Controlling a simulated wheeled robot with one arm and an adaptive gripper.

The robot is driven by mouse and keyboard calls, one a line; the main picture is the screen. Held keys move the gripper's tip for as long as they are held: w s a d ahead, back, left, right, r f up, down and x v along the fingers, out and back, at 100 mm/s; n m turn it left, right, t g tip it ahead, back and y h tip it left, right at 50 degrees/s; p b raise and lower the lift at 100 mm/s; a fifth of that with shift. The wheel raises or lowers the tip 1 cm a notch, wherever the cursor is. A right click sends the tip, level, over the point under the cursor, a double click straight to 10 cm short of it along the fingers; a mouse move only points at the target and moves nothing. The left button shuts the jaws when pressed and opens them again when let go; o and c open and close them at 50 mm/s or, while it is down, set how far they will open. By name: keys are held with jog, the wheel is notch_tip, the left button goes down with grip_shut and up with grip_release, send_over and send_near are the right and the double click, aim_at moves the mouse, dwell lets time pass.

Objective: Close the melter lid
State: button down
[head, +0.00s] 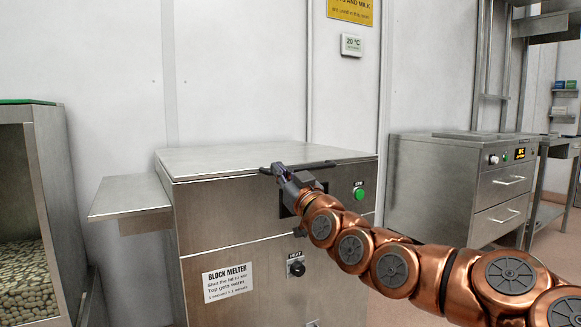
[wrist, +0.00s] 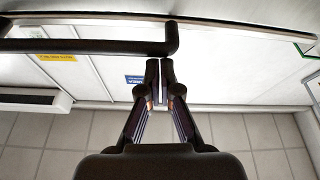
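The block melter (head: 230,225) is a steel cabinet in the middle of the head view. Its flat steel lid (head: 235,158) lies level on top and looks flush with the body, with no gap that I can make out. A black bar handle (head: 318,165) runs along the lid's front edge; it also shows across the wrist view (wrist: 90,46). My gripper (head: 278,172) is at the left end of this handle. In the wrist view my fingertips (wrist: 160,68) are together, just below the handle's bent end. Whether they touch it I cannot tell.
A green button (head: 359,193) and a black knob (head: 296,268) are on the melter's front. A side shelf (head: 130,197) juts out left. A bin of beans (head: 22,280) stands far left. A steel drawer unit (head: 455,190) stands right. My arm covers part of the melter's front.

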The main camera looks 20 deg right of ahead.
jog(key=shift+w+a+f, duration=0.1)
jog(key=shift+a+f, duration=0.05)
jog(key=shift+f, duration=0.3)
jog(key=shift+w+a+f, duration=0.1)
jog(key=shift+a+f, duration=0.05)
jog(key=shift+f, duration=0.3)
jog(key=shift+a, duration=0.1)
jog(key=shift+r, duration=0.1)
jog(key=p+v, duration=0.1)
jog(key=v, duration=0.8)
jog(key=shift+s+p, duration=0.3)
jog(key=shift+p, duration=0.1)
jog(key=shift+d, duration=0.25)
jog(key=shift+a, duration=0.1)
